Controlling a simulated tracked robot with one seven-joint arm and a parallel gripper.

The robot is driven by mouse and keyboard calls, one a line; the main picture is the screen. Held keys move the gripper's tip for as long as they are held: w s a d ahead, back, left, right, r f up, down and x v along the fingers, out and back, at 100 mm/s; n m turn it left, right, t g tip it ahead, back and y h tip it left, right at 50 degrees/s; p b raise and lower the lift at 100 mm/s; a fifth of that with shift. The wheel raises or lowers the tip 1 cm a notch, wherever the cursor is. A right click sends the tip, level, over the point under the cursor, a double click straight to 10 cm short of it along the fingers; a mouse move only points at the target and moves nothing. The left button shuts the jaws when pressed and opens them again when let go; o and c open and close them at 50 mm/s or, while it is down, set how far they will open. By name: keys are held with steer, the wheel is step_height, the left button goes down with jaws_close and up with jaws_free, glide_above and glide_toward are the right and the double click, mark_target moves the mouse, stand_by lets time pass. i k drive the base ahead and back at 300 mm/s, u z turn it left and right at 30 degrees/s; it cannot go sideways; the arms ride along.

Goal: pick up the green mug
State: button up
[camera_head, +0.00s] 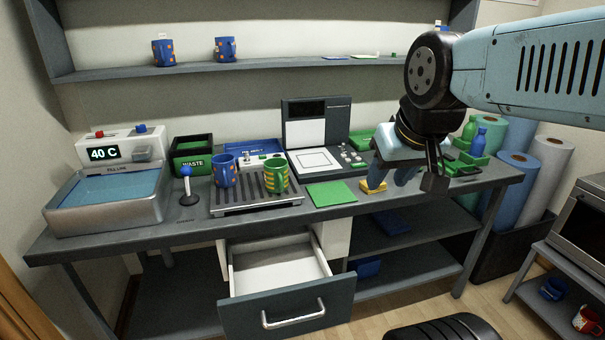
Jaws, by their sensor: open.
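The green mug (276,175) has yellow-orange markings and stands upright on a slatted rack (258,204) on the workbench. A blue mug (224,172) with orange markings stands on the same rack just to its left. My gripper (390,180) is open and empty over the right part of the bench, well to the right of the green mug and apart from it. My gripper's fingertips are close to a small yellow block (376,187); I cannot tell whether they touch it.
A green sheet (331,194) and a press-like machine (316,135) lie between the rack and my gripper. An open drawer (286,300) juts out below the rack. More blue mugs (164,52) stand on the shelf.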

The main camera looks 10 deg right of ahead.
mark_target(276, 173)
steer(key=u, duration=0.35)
steer(key=i, duration=0.15)
steer(key=z, duration=2.2)
steer(key=k, duration=1.5)
steer(key=u, duration=1.45)
steer(key=i, duration=1)
steer(key=z, duration=0.05)
